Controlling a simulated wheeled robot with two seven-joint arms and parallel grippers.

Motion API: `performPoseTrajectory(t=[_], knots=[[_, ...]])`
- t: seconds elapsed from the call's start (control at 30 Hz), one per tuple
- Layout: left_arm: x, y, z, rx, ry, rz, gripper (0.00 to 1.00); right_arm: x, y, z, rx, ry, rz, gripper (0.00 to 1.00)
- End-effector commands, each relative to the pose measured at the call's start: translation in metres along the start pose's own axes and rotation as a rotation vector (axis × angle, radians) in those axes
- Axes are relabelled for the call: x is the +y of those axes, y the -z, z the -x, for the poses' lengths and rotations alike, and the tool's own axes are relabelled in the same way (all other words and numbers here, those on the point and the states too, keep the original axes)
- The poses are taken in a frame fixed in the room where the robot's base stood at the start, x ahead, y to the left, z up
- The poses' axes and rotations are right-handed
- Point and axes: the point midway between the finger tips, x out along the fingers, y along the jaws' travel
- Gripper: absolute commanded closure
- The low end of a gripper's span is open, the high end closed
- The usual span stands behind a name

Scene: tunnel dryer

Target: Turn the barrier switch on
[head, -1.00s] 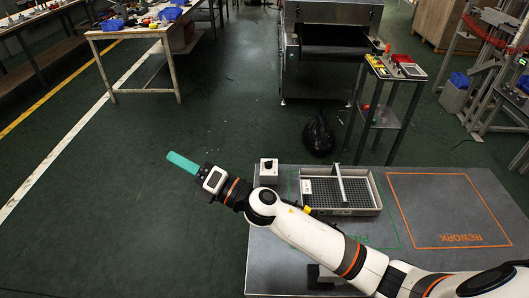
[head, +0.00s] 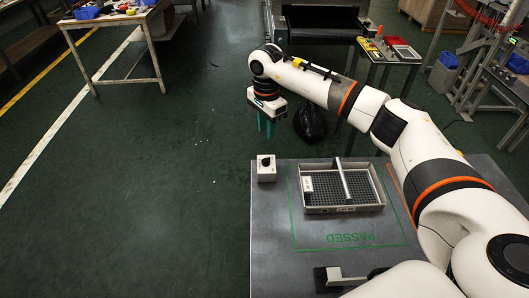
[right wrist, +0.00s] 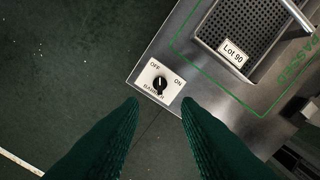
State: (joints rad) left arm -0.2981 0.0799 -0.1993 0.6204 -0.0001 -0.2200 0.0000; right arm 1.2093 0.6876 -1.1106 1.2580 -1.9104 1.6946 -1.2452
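The barrier switch (head: 266,168) is a small white box with a black knob at the far left corner of the grey table (head: 268,230). In the right wrist view the switch (right wrist: 159,84) shows OFF and ON labels, and its knob's pale mark points roughly toward OFF. My right gripper (head: 267,127) points down with teal fingers, beyond the table's far edge and apart from the switch. In the right wrist view the gripper (right wrist: 159,101) has its fingertips apart with nothing between them, and the switch lies between and beyond them. My left gripper is out of view.
A grey tray (head: 345,208) with a grid floor and a bar across it stands right of the switch, inside the green PASSED outline. A metal handle (head: 347,281) is at the table's front. A black bag (head: 311,122) lies on the floor behind the table.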

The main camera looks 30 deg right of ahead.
Motion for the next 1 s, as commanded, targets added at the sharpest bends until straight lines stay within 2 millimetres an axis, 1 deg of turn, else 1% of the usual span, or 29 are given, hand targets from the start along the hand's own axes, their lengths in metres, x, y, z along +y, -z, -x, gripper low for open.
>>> performPoseTrajectory(t=[0.3,0.4,0.5,0.6,0.7,0.97,1.0], knots=[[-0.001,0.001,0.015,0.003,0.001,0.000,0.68,-0.001,0.003,-0.061,0.005,0.004,0.000,0.70],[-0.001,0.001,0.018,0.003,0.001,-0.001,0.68,-0.001,0.003,-0.079,0.006,0.003,0.000,0.70],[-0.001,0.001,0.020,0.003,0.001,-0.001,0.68,0.000,0.003,-0.093,0.006,0.001,0.000,0.70],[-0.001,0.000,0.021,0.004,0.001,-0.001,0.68,0.000,0.003,-0.103,0.007,0.000,0.000,0.70],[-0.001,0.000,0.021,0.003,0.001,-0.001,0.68,0.000,0.003,-0.108,0.006,-0.001,0.001,0.70],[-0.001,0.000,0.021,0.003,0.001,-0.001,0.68,0.000,0.003,-0.110,0.006,-0.002,0.001,0.70],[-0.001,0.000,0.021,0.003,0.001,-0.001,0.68,0.000,0.003,-0.110,0.006,-0.002,0.001,0.72]])
